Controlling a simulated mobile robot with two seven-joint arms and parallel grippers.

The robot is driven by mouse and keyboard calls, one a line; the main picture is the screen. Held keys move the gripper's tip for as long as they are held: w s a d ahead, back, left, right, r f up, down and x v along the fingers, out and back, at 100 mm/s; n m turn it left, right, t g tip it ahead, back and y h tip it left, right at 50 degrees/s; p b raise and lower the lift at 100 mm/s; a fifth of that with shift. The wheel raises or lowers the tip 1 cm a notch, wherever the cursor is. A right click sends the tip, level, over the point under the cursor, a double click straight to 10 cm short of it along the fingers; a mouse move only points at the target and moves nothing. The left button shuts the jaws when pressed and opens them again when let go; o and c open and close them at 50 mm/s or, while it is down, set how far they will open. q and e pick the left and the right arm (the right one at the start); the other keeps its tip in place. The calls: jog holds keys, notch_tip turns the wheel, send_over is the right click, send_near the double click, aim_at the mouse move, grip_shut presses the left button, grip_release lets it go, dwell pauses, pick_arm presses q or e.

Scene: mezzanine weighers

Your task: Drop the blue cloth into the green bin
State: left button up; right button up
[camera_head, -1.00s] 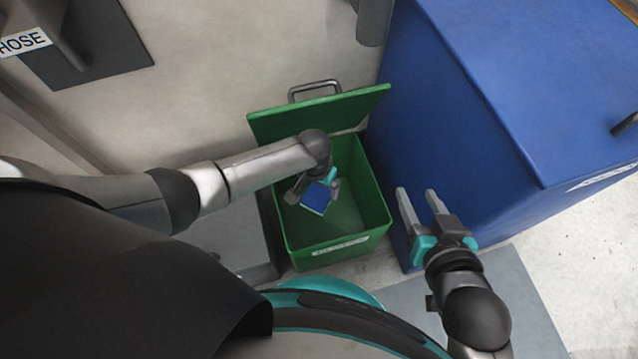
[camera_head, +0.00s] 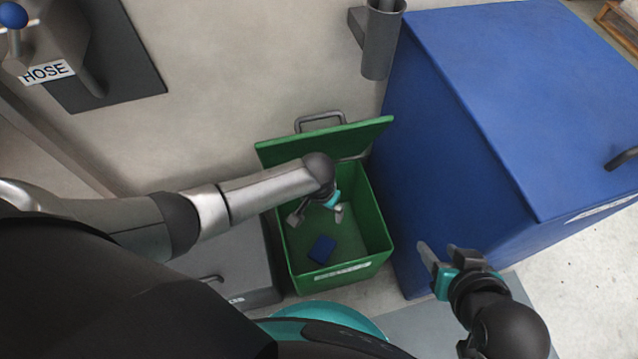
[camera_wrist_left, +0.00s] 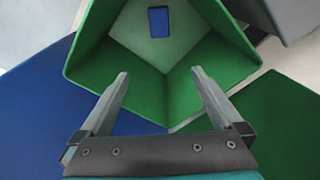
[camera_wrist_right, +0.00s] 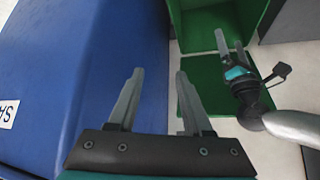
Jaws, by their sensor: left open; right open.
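The blue cloth (camera_head: 322,249) lies as a small folded square on the floor of the green bin (camera_head: 381,226). It also shows in the left wrist view (camera_wrist_left: 158,21), apart from the fingers. The bin's lid (camera_head: 330,139) stands open at the back. My left gripper (camera_head: 318,212) is open and empty over the bin opening, above the cloth. In the left wrist view its two fingers (camera_wrist_left: 160,82) are spread with nothing between them. My right gripper (camera_head: 437,254) is open and empty to the right of the bin, beside the blue cabinet; its spread fingers show in the right wrist view (camera_wrist_right: 155,80).
A large blue cabinet (camera_head: 480,90) stands close on the bin's right. A grey box (camera_head: 235,262) stands on its left. A grey tube holder (camera_head: 380,45) and a hose panel (camera_head: 95,60) are on the wall behind.

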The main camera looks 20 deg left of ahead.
jog(key=s+d+g+h+p, duration=0.1)
jog(key=s+d+g+p, duration=0.1)
jog(key=s+d+g, duration=0.15)
pick_arm(q)
notch_tip(320, 180, up, 12)
jog(key=s+p, duration=0.1)
jog(key=p, duration=0.5)
jog(key=shift+s+a+r+p, duration=0.15)
jog(key=shift+s+r+p, duration=0.1)
jog(key=shift+p, duration=0.1)
pick_arm(e)
jog(key=s+f+g, duration=0.1)
jog(key=s+f, duration=0.2)
jog(key=f, duration=1.1)
jog(key=shift+s+d+g+h, duration=0.3)
jog(key=shift+s+d+g, duration=0.05)
